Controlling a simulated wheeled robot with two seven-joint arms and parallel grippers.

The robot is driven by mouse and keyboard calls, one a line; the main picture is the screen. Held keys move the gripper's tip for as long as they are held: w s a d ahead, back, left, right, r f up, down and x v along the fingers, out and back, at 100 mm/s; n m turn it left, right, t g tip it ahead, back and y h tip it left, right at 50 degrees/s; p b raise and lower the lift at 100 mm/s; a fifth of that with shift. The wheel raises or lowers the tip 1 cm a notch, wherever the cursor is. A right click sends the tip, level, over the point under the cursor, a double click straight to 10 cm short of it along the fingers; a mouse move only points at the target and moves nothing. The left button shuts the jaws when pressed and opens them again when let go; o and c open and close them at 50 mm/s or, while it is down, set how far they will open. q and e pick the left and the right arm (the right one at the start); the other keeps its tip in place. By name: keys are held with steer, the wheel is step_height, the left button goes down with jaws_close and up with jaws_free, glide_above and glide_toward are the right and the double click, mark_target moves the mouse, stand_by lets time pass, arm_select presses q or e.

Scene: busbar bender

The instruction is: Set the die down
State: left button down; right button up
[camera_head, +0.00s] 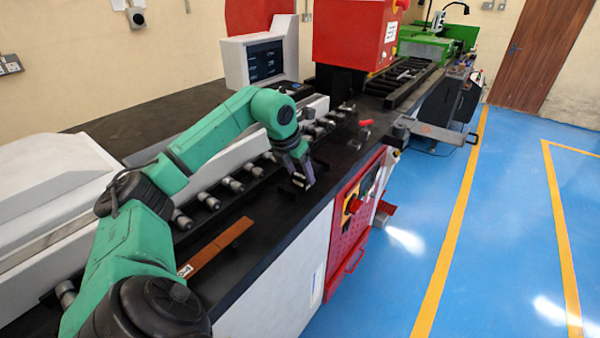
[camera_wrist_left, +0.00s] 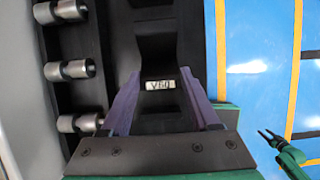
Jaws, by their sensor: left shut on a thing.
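The die (camera_wrist_left: 160,72) is a black block with a pale label reading "V60" in the left wrist view. My left gripper (camera_head: 300,178) is shut on it, with a purple finger on each side of the die in the wrist view (camera_wrist_left: 160,108). In the head view the die (camera_head: 299,182) is a small dark shape at the fingertips, low over the black bench top (camera_head: 262,212). I cannot tell whether it touches the surface. My right gripper (camera_wrist_left: 268,136) shows small at the right of the wrist view, over the floor, its fingers apart.
A copper bar (camera_head: 215,250) lies on the bench nearer to me. A row of metal rollers (camera_head: 232,184) runs along the left side. The red machine head (camera_head: 352,35) and a screen (camera_head: 265,62) stand beyond. A red lever (camera_head: 366,123) is at the right.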

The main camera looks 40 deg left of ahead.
arm_select(q)
steer(key=shift+c, duration=0.6)
jaws_free()
steer(key=shift+s, duration=0.1)
steer(key=shift+r, duration=0.2)
steer(key=v, duration=1.1)
steer(key=shift+s+r+p, duration=0.2)
steer(key=shift+r+p, duration=0.1)
steer(key=shift+d, duration=0.1)
